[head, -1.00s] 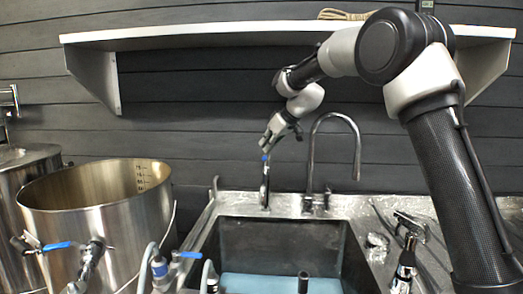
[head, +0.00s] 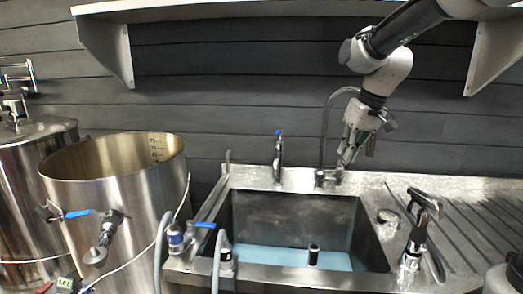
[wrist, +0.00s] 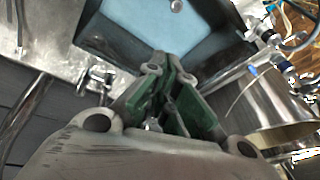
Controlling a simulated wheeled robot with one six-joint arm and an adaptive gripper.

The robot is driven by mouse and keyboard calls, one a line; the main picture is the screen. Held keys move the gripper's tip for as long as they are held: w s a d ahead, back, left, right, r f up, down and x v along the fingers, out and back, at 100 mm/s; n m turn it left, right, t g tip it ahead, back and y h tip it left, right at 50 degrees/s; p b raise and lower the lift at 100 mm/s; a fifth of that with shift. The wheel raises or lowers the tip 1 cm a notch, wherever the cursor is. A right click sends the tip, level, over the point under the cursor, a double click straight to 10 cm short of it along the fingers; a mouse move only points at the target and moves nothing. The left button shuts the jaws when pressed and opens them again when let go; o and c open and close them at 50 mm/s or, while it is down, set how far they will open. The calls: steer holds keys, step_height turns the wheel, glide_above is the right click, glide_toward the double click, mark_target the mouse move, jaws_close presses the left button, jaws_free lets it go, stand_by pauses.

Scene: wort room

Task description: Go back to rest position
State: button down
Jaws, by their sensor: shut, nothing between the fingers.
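My gripper (head: 347,160) hangs above the back rim of the sink, in front of the tall curved faucet (head: 327,130), and points down. In the wrist view my gripper (wrist: 168,65) has its green-padded fingers together, with nothing between them. I cannot tell whether it touches the faucet. The steel sink (head: 290,217) below holds light blue water or a blue bottom (head: 290,258). My arm reaches in from the upper right.
A large open steel kettle (head: 120,215) with a blue-handled valve stands left of the sink, a second vessel (head: 30,190) behind it. A shelf (head: 260,6) runs overhead on brackets. A short tap (head: 278,155) and a chrome fixture (head: 418,230) stand at the sink.

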steer(key=s+d+m, duration=0.1)
steer(key=s+d, duration=0.3)
steer(key=s, duration=0.4)
steer(key=s+d+m+t+h, duration=0.1)
steer(key=s+d, duration=0.3)
steer(key=s, duration=0.4)
steer(key=s+d+f+m+h, duration=0.1)
steer(key=s+d, duration=0.3)
steer(key=s, duration=0.4)
steer(key=shift+s+d+t, duration=0.3)
steer(key=shift+d, duration=0.1)
steer(key=shift+f, duration=0.1)
